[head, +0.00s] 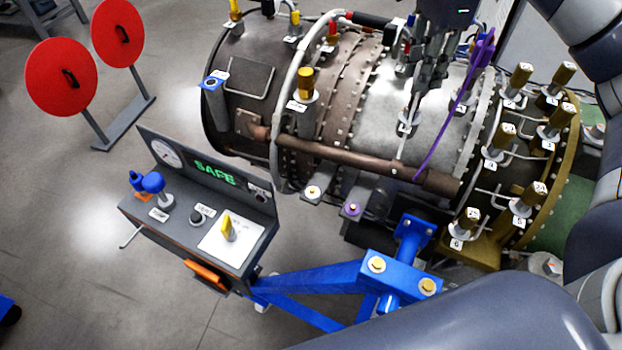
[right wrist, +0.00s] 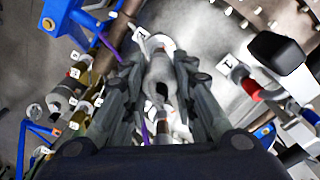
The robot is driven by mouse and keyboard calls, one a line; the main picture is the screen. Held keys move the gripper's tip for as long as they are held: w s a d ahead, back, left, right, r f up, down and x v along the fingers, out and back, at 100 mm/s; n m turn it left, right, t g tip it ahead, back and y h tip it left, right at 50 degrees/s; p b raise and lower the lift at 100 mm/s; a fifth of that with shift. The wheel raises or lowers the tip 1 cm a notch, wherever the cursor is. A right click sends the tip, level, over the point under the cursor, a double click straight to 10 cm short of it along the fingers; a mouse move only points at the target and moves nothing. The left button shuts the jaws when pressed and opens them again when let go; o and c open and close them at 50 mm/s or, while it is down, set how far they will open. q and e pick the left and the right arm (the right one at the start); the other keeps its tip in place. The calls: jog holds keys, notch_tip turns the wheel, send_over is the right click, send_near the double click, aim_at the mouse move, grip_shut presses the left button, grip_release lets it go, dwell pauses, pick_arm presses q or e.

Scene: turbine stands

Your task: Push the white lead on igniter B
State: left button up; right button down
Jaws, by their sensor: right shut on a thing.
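My right gripper (head: 420,84) comes down from the top over the pale middle casing of the turbine (head: 385,95). It is shut on a whitish cylindrical lead end, which shows between the fingers in the right wrist view (right wrist: 161,75). Just below the fingertips is a round light fitting (head: 408,123) on the casing, with a small tag beside it. The tag also shows in the right wrist view (right wrist: 141,39), but I cannot read its letter for sure. The fingers hide how far the lead end sits on the fitting. My left gripper is out of view.
A purple strap (head: 456,108) hangs just right of the gripper. A copper-brown pipe (head: 350,156) runs in front. Several brass-topped fittings (head: 505,135) ring the right end. A control box reading SAFE (head: 215,174) stands at lower left, near a blue stand (head: 320,283).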

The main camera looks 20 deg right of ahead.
jog(key=shift+f, duration=0.1)
jog(key=c, duration=1.1)
grip_release()
notch_tip(320, 180, up, 3)
jog(key=p, duration=0.3)
notch_tip(320, 180, up, 2)
jog(key=shift+p, duration=0.75)
jog(key=shift+r, duration=1.05)
